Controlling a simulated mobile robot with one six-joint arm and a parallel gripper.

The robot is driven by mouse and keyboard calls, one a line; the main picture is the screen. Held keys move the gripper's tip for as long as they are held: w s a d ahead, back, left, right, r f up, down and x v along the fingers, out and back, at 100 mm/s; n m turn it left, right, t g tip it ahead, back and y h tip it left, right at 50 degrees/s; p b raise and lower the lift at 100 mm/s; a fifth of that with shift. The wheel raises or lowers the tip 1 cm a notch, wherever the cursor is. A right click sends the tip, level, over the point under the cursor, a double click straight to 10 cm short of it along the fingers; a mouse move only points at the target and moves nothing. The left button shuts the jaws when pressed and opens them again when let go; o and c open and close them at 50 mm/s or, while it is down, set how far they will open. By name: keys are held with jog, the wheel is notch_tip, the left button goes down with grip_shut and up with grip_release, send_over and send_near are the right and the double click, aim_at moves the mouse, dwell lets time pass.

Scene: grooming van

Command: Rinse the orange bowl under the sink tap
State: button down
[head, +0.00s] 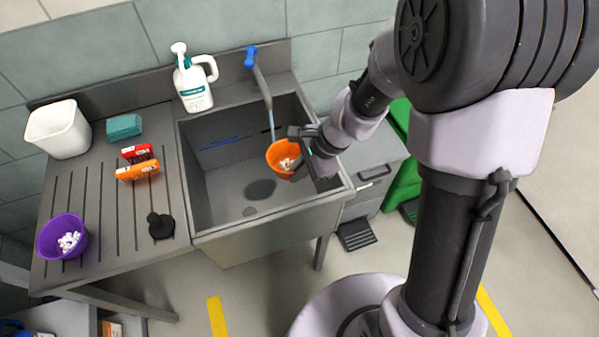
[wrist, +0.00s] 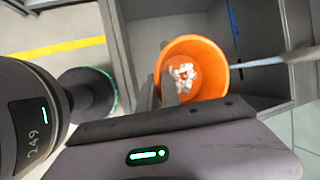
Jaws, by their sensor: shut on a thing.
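The orange bowl (head: 281,154) is held over the right part of the sink basin (head: 213,190), with small white pieces inside it. My gripper (head: 297,160) is shut on the bowl's right rim. The wrist view shows the orange bowl (wrist: 205,53) with the white pieces at its bottom and my gripper (wrist: 168,92) on its near wall. The blue-handled tap (head: 259,76) stands at the sink's back edge. A thin bluish stream falls from its spout down to the bowl's far side. Whether water collects in the bowl cannot be told.
A white pump jug (head: 194,90) stands behind the sink. The left drainboard holds a white tub (head: 59,130), a teal block (head: 124,127), red (head: 137,152) and orange (head: 138,171) boxes, a black object (head: 160,226) and a purple bowl (head: 62,237) with white pieces. The left basin is open.

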aim_at(280, 155)
notch_tip(280, 155, down, 7)
jog(key=w+b, duration=0.3)
jog(key=b, duration=0.1)
jog(key=w+a+p, duration=0.4)
jog(key=w+p, duration=0.1)
jog(key=w, duration=0.6)
jog(key=shift+r+p, duration=0.15)
jog(key=shift+p, duration=0.2)
jog(key=shift+w, duration=0.1)
jog(key=shift+a, duration=0.6)
jog(key=shift+d, duration=0.15)
jog(key=shift+d, duration=0.45)
